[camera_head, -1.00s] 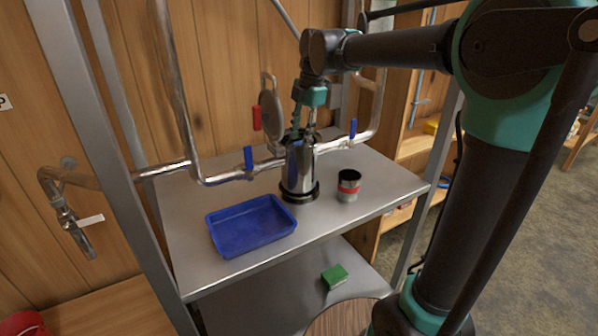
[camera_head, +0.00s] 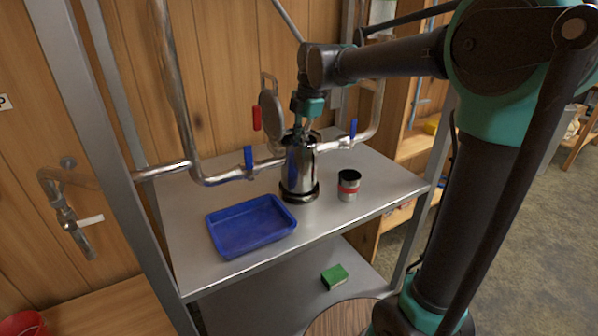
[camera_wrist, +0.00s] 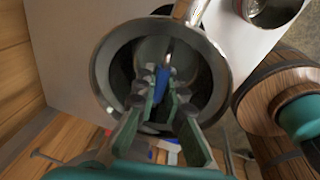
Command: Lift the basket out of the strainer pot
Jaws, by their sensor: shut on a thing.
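The strainer pot (camera_head: 299,172) is a shiny metal cylinder on a dark base, standing upright on the steel shelf between pipe ends. Its round lid (camera_head: 272,112) stands open at the back left. My gripper (camera_head: 302,130) points down into the open top. In the wrist view the pot's rim (camera_wrist: 101,65) surrounds my fingertips (camera_wrist: 163,88), which are shut on a blue part inside, apparently the handle of the basket (camera_wrist: 163,74). The pot wall hides the rest of the basket in the head view.
A blue tray (camera_head: 228,245) sits on the shelf (camera_head: 345,225) at front left, its floor bare. A grey can with a red band (camera_head: 348,186) stands close right of the pot. Blue-handled valves (camera_head: 248,160) flank the pot. A shelf post (camera_head: 110,150) rises at left.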

